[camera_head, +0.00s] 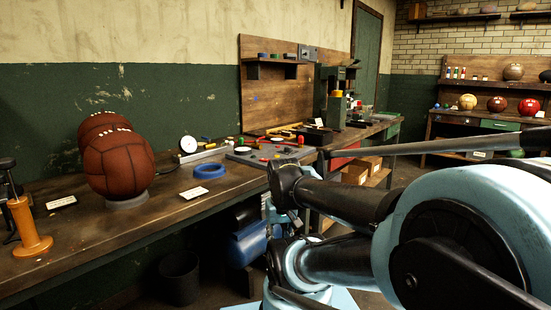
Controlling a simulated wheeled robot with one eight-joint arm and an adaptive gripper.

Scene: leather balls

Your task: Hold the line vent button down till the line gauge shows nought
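A small round white-faced gauge (188,145) stands upright on the long bench, right of the leather balls. It is too small for me to read its needle. A low fitting (203,153) runs right from its foot, with small coloured parts near it. I cannot tell which part, if any, is the line vent button. My pale blue and black arm fills the right and lower middle of the view. I cannot make out my gripper's fingers anywhere.
Two brown leather balls (119,165) sit at the bench's left, the front one on a grey ring. An orange hand pump (27,228), blue ring (209,171) and grey tool tray (270,152) share the bench (95,225). A blue tank (247,244) and dark bin (180,278) stand below.

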